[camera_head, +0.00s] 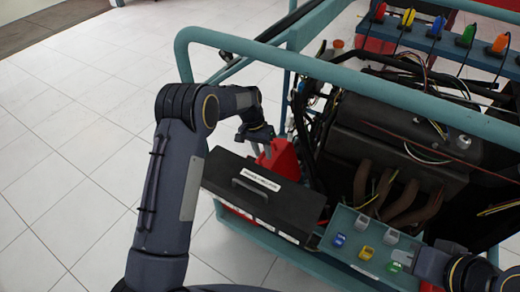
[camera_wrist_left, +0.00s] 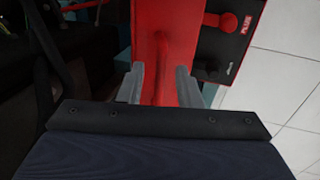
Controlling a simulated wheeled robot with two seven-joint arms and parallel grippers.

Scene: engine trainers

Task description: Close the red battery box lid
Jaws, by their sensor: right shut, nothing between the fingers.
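The red battery box lid (camera_head: 282,160) stands raised behind a black box in the head view. The red lid also shows in the left wrist view (camera_wrist_left: 165,30), with a dark battery top (camera_wrist_left: 222,45) bearing a red terminal and a "PLUS" label to its right. My left gripper (camera_head: 262,147) is at the lid's upper left side. In the left wrist view its two grey fingers (camera_wrist_left: 160,85) stand apart, with red surface showing between them; contact cannot be told.
A black box with a handle (camera_head: 262,195) stands in front of the lid. A teal tray (camera_head: 340,258) with coloured clips is to its right. The engine (camera_head: 400,150) fills the right side. A teal frame rail (camera_head: 300,62) runs above. Tiled floor is clear at left.

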